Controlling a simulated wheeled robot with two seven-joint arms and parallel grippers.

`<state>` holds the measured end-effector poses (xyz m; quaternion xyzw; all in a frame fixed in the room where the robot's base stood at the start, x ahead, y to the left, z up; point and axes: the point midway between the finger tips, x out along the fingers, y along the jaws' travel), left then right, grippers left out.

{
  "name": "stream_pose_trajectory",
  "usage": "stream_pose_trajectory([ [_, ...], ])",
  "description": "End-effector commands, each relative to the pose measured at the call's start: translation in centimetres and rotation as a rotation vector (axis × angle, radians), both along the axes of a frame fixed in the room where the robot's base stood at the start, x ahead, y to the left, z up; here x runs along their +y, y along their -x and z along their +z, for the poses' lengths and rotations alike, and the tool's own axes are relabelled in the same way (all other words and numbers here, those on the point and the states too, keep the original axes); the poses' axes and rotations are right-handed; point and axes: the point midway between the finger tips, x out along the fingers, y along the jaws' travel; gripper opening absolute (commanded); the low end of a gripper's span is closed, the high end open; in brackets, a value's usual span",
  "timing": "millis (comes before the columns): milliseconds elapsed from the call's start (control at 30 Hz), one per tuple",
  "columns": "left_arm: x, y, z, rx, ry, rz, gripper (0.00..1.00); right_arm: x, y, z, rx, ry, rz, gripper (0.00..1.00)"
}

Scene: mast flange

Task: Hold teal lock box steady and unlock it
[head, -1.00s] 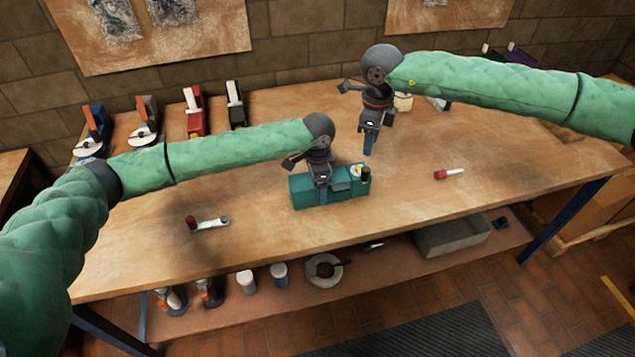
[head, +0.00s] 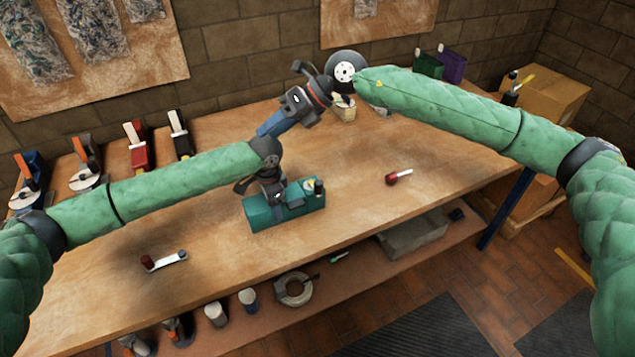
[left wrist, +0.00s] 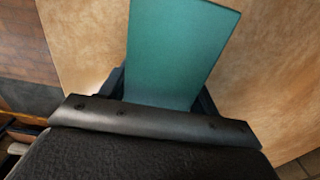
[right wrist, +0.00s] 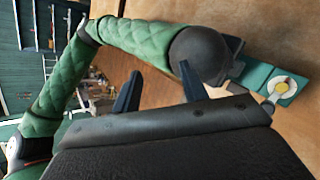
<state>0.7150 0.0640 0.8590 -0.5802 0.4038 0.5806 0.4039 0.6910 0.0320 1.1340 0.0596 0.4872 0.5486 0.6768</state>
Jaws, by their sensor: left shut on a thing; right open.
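The teal lock box (head: 258,217) sits on the workbench. My left gripper (head: 275,205) is shut across the box from above; its teal top (left wrist: 178,50) lies between the fingers in the left wrist view. At the box's right end is a pale round piece with a yellow centre (right wrist: 281,87), and a dark upright knob (head: 319,188). My right gripper (head: 266,130) is open and empty, above and behind the box. A red-handled piece (head: 398,177) lies right of the box, and another with a pale bar (head: 164,260) lies front left.
Tape dispensers (head: 88,175) and staplers (head: 137,145) line the bench's (head: 215,265) back left. A small cream box (head: 342,110) stands behind the right gripper. The bench around the lock box is mostly clear. A grey tray (head: 413,235) sits on the lower shelf.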

Motion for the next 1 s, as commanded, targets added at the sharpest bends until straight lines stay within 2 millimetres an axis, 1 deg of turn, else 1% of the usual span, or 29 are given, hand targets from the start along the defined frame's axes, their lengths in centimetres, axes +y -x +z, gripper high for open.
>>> stream_pose_trajectory([
  [200, 0.0, 0.0, 0.0, 0.000, 0.000, 0.000, 0.28, 2.9, 1.5, 0.5, 0.153, -0.232, -0.113, 0.43],
  [500, 0.0, 0.0, 0.0, 0.000, 0.000, 0.000, 0.28, 6.1, 3.5, 0.1, 0.375, -0.497, -0.251, 0.43],
  [700, 0.0, 0.0, 0.0, 0.000, 0.000, 0.000, 0.28, 7.5, 4.9, -0.4, 0.531, -0.661, -0.343, 0.43],
  [867, 0.0, 0.0, 0.0, 0.000, 0.000, 0.000, 0.28, 8.1, 5.7, -0.8, 0.662, -0.791, -0.418, 0.43],
  [1000, 0.0, 0.0, 0.0, 0.000, 0.000, 0.000, 0.28, 8.2, 6.3, -1.3, 0.779, -0.903, -0.490, 0.43],
])
